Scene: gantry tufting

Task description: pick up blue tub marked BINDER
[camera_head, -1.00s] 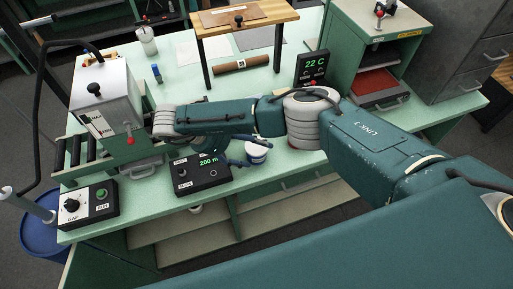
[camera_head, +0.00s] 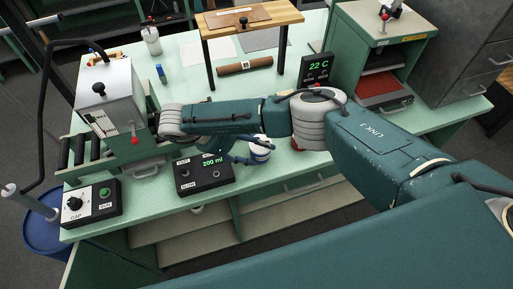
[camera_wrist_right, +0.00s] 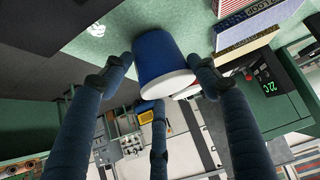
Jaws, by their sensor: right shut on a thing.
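The blue tub (camera_wrist_right: 158,55) shows large in the right wrist view, with a white rim facing the fingers. No BINDER marking is readable on it. My right gripper (camera_wrist_right: 166,66) is shut on the tub, with fingers on both sides of it. In the head view the tub (camera_head: 260,151) shows as a small white and blue shape behind the black 200 ml box, partly hidden by my right arm and fingers. I cannot tell whether its base is clear of the bench. My left gripper is not in view.
The 200 ml box (camera_head: 204,174) stands close in front of the tub. A 22 °C display (camera_head: 317,68), a wooden stand (camera_head: 250,20) and a brown roll (camera_head: 245,66) are farther back. A roller machine (camera_head: 105,105) stands left.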

